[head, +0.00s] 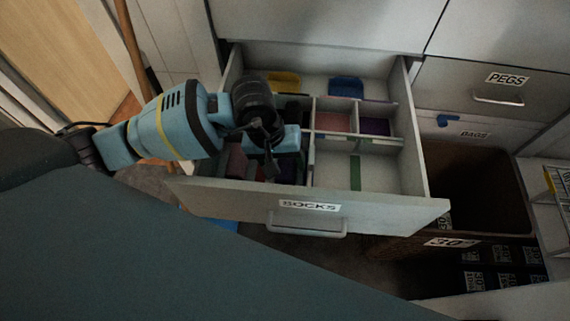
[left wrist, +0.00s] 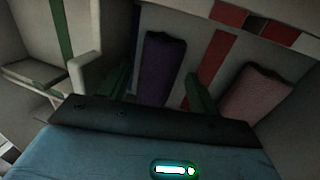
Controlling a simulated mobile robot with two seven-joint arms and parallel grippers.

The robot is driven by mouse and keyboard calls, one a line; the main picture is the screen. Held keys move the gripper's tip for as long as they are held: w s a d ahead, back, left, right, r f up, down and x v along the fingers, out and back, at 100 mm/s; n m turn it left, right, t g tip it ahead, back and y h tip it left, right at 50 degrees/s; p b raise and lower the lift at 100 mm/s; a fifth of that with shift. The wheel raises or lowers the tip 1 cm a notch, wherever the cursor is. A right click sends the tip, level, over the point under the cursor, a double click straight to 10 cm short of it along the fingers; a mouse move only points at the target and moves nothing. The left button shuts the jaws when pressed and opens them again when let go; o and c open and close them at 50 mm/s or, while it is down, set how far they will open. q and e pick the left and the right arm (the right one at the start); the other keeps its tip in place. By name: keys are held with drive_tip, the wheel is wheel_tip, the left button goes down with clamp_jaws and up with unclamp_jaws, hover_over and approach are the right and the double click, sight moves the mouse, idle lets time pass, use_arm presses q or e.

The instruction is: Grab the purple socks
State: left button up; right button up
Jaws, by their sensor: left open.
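The purple socks (left wrist: 163,65) stand as a folded dark bundle in a drawer compartment, and I see them between the two green fingers of my left gripper (left wrist: 158,82) in the left wrist view. The fingers are open, one on each side of the bundle; I cannot tell whether they touch it. In the head view my left gripper (head: 271,160) reaches down into the front left part of the open drawer and mostly hides the bundle. Another purple bundle (head: 375,127) lies in a small compartment farther right. My right gripper is not in view.
The drawer front (head: 309,207), labelled SOCKS, is pulled out. A pink bundle (left wrist: 258,92) stands beside the purple one, past a divider with a red strip (left wrist: 213,58). Yellow (head: 284,81) and blue (head: 346,86) items lie at the back. The front right compartment (head: 385,175) is empty.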

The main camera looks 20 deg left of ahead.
sight(282, 161)
use_arm(q)
drive_tip(key=c, duration=0.7)
drive_tip(key=v, duration=0.3)
drive_tip(key=d+v, duration=0.1)
drive_tip(key=v, duration=0.2)
drive_tip(key=d+v, duration=0.1)
drive_tip(key=v, duration=0.2)
drive_tip(key=shift+w+r, duration=0.35)
drive_tip(key=shift+r, duration=0.3)
drive_tip(key=shift+c, duration=0.2)
